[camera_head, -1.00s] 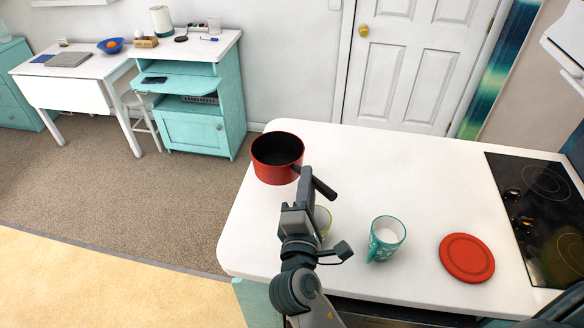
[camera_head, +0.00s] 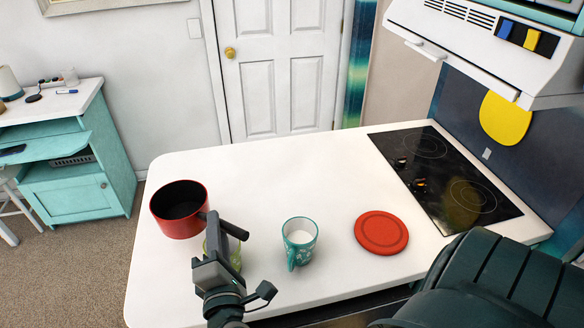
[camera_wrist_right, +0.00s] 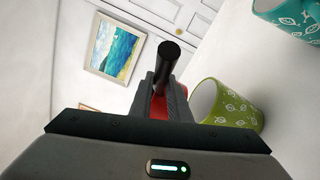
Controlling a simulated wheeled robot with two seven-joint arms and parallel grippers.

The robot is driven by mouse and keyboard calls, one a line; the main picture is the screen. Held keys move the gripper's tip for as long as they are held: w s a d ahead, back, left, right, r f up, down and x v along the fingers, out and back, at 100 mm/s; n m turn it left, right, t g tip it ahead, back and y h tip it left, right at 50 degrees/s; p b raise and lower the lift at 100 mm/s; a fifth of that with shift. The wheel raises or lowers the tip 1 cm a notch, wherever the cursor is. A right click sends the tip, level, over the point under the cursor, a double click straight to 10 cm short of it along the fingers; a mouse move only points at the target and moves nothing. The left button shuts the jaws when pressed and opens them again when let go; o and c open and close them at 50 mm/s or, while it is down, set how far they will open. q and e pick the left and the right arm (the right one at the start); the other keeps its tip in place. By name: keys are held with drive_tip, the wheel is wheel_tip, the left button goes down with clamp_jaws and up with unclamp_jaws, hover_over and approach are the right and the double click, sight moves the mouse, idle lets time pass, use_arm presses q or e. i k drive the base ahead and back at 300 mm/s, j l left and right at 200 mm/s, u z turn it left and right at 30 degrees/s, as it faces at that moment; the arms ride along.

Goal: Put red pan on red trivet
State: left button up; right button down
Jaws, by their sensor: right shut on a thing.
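The red pan (camera_head: 172,222), dark inside, is at the left end of the white counter, with its black handle (camera_head: 233,230) pointing right. My right gripper (camera_head: 216,226) is shut on the handle, which also shows in the right wrist view (camera_wrist_right: 168,62). I cannot tell whether the pan touches the counter. The round red trivet (camera_head: 381,233) lies flat and bare on the counter, to the right of the pan. My left gripper is not in view.
A teal mug (camera_head: 299,240) stands between the pan and the trivet. A green patterned cup (camera_wrist_right: 226,104) is close beside my right gripper, partly hidden in the head view. A black cooktop (camera_head: 445,180) is right of the trivet. The counter's back middle is clear.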

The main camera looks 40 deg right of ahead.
sight(410, 232)
drive_tip(key=z, duration=1.5)
drive_tip(key=i+l, duration=0.1)
drive_tip(key=l, duration=1.9)
drive_tip(key=i, duration=0.05)
